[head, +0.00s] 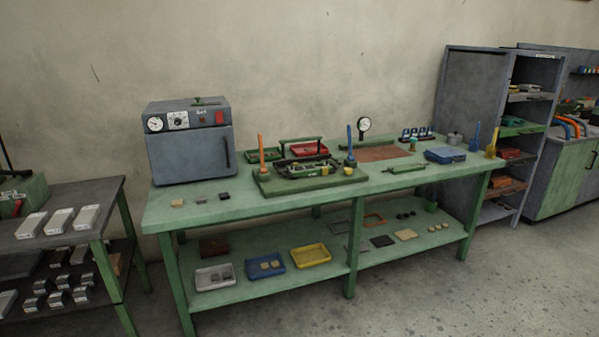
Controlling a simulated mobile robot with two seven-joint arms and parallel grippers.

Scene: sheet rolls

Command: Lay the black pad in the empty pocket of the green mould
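The green mould (312,186) sits on the green workbench near its middle, with dark inner parts on it. It is too small to tell which pocket is empty. A small black pad (224,196) lies on the bench top to the left of the mould, near the front edge. A grey piece (200,200) and a tan piece (177,203) lie in a row to its left. Neither of my grippers is in view.
A grey oven (190,143) stands on the bench's left end. A red tray (309,150) and a dial gauge (363,127) stand behind the mould; a blue box (445,155) is right. Floor in front is clear.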

